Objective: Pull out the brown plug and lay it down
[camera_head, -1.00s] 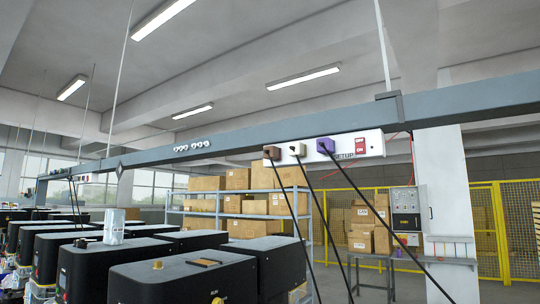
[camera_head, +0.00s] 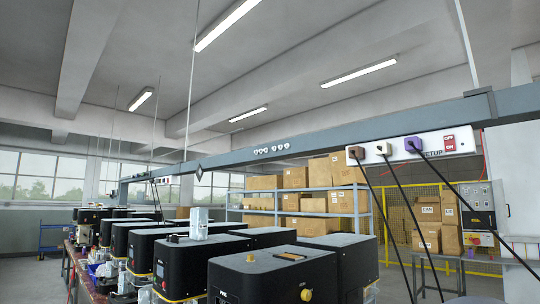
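The brown plug (camera_head: 356,153) sits in the left end of a white power strip (camera_head: 436,148) fixed to an overhead grey rail. Its black cord hangs down to the lower right. A beige plug (camera_head: 383,148) and a purple plug (camera_head: 412,144) sit beside it in the same strip, each with a black cord. Neither of my grippers is in view.
The grey rail (camera_head: 330,127) crosses the view above a row of black machines (camera_head: 275,272). Shelves with cardboard boxes (camera_head: 318,190) stand behind. A yellow fence (camera_head: 400,215) and a grey control box (camera_head: 478,206) are at the right.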

